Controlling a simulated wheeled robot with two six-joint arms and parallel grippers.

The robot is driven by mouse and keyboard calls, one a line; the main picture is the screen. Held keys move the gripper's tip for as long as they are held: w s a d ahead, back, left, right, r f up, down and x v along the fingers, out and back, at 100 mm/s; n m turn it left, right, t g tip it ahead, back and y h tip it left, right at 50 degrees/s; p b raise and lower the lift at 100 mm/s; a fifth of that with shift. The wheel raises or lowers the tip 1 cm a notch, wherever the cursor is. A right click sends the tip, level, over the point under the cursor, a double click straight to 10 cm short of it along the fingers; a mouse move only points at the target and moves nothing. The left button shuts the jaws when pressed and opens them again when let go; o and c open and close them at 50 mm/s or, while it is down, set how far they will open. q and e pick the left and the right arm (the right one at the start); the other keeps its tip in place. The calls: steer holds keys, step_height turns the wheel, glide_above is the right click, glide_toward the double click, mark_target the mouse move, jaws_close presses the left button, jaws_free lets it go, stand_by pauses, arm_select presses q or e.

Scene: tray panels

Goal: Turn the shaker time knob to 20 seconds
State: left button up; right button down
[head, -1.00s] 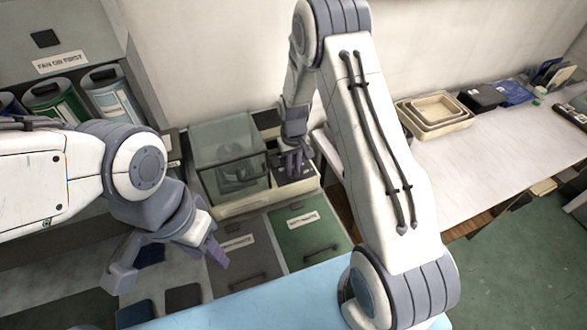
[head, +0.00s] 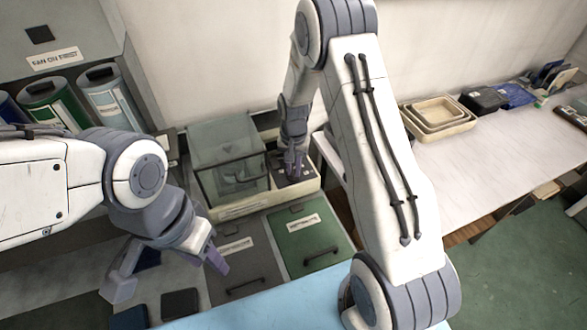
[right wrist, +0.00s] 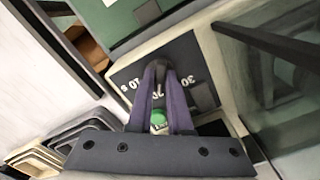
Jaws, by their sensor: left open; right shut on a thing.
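The shaker (head: 238,207) is a pale box with a clear lid (head: 228,155) on its left and a dark control panel (head: 308,170) on its right. My right gripper (head: 291,176) reaches down onto this panel. In the right wrist view its purple fingers (right wrist: 158,68) are closed together at the dial, around the time knob. The knob is mostly hidden between the fingertips, so its pointer cannot be read. The marks 10 s, 20 and 30 show upside down around it. A green button (right wrist: 158,119) shows between the fingers. My left gripper (head: 167,272) is open and empty at lower left.
A green drawer panel (head: 308,238) and a grey one (head: 240,268) with handles lie before the shaker. Labelled canisters (head: 50,105) stand at the left. Nested cream trays (head: 440,112) sit on the white bench (head: 470,150), which has clear room.

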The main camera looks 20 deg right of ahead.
mark_target(293, 171)
steer(key=shift+r, duration=0.1)
stand_by(0.3)
steer(key=c, duration=0.8)
jaws_free()
steer(key=shift+c, duration=0.2)
step_height(293, 171, up, 10)
steer(key=b, duration=0.2)
steer(key=shift+r+b, duration=0.2)
steer(key=shift+b, duration=0.1)
steer(key=s+a+r+n+t, duration=0.1)
steer(key=s+n, duration=0.2)
steer(key=s, duration=0.5)
steer(key=s+a+r+n+t, duration=0.1)
steer(key=s+n+t, duration=0.15)
steer(key=s, duration=0.45)
steer(key=s+a+r+n+g+y+b, duration=0.1)
steer(key=s+a+r+n+g, duration=0.2)
steer(key=s+a+n, duration=0.5)
steer(key=s+a+r, duration=0.1)
steer(key=s+a, duration=0.4)
steer(key=s, duration=0.1)
steer(key=shift+s+a+r, duration=0.15)
steer(key=shift+s, duration=0.1)
